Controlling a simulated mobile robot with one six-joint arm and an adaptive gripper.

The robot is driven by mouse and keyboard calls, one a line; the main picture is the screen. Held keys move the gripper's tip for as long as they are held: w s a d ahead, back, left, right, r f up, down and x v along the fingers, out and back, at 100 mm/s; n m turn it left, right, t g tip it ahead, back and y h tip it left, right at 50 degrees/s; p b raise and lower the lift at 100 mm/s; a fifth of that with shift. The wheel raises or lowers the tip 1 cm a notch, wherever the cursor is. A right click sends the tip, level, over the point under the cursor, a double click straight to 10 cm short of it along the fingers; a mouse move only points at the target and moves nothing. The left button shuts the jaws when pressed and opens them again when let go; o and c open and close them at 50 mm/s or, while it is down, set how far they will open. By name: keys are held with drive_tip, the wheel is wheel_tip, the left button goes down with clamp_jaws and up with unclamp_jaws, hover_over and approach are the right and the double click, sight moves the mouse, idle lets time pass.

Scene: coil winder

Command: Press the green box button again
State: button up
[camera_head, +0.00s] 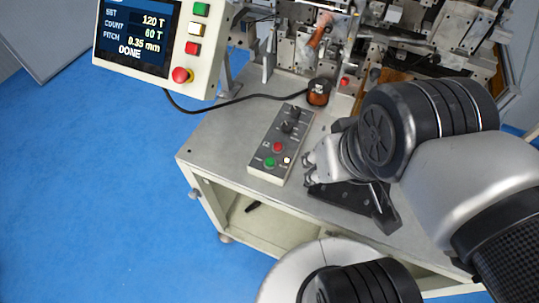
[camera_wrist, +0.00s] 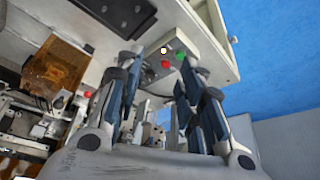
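The grey control box (camera_head: 262,150) lies on the machine's table in the head view. Its green button (camera_head: 269,162) is at the near end, with a red button (camera_head: 278,147) and a small white button (camera_head: 287,160) close by. My gripper (camera_head: 308,170) is just right of the box's near end, apart from the green button, its fingers spread and empty. In the wrist view the green button (camera_wrist: 181,55) shows beside one fingertip of my gripper (camera_wrist: 163,62), with the red button (camera_wrist: 166,64) between the fingers. I cannot tell its height above the box.
A display panel (camera_head: 150,40) reading DONE, with its own green button (camera_head: 201,9) and red knob (camera_head: 181,75), stands at the upper left. A copper-coloured spool (camera_head: 318,93) and the winder machinery are behind the box. A black cable crosses the table. Blue floor lies left.

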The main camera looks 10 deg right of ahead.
clamp_jaws()
idle(1.4)
